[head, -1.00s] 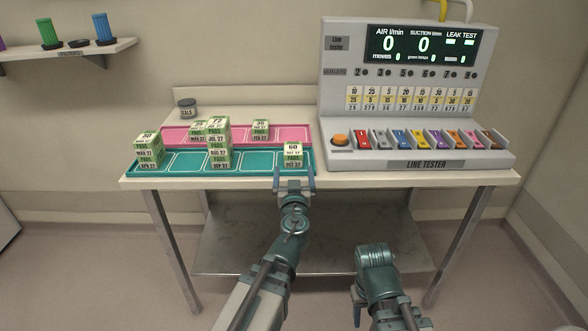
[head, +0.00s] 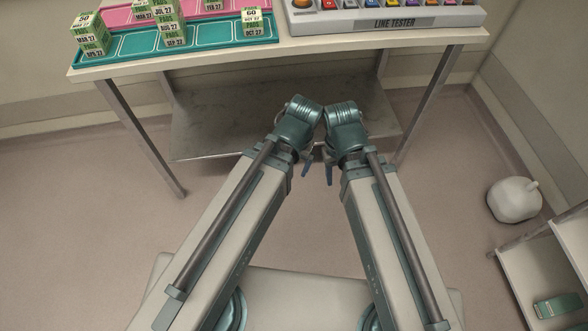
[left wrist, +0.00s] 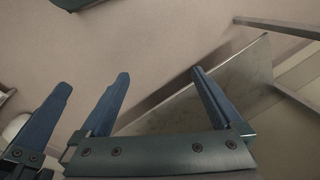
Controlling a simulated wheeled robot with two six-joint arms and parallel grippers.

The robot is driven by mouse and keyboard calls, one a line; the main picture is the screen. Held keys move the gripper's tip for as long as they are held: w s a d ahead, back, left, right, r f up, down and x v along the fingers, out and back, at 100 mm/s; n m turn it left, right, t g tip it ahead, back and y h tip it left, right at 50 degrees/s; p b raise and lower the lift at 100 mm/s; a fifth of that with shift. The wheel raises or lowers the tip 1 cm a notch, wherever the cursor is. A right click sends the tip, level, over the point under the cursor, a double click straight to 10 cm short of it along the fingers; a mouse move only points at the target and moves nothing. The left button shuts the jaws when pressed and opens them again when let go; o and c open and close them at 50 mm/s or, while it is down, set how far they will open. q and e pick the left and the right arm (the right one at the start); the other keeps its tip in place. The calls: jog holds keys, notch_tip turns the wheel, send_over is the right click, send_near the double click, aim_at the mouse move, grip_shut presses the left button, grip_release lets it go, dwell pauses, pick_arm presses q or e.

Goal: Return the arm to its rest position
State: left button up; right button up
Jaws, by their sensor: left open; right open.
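Both my arms are folded back in front of me, clear of the bench, with their wrists side by side in the head view. My left gripper (left wrist: 160,73) is open and empty in the left wrist view, its two blue fingers spread over floor and lower shelf. In the head view it hangs below the left wrist (head: 298,122), mostly hidden. My right gripper (head: 329,168) points down beside it, open, only partly visible. A blue finger (left wrist: 44,122) close by on the left in the left wrist view looks like the right gripper's.
The bench (head: 300,50) holds a teal tray (head: 120,43), a pink tray (head: 115,15), stacked pad boxes (head: 90,35), a box marked 60 (head: 252,23) and the line tester (head: 390,20). A metal lower shelf (head: 220,120) is beneath. A white rounded object (head: 514,200) stands right.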

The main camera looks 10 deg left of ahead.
pick_arm(q)
jog(key=shift+s+d+f+m+g+h, duration=0.15)
jog(key=shift+s+d+m+g, duration=0.1)
jog(key=shift+s+d, duration=0.25)
jog(key=shift+s+d+r+m+g+h, duration=0.15)
jog(key=shift+s+d+m+g, duration=0.15)
jog(key=shift+s, duration=0.3)
jog(key=shift+f, duration=0.1)
notch_tip(320, 180, up, 15)
jog(key=p, duration=1.4)
jog(key=shift+f+p, duration=0.15)
jog(key=shift+p, duration=0.2)
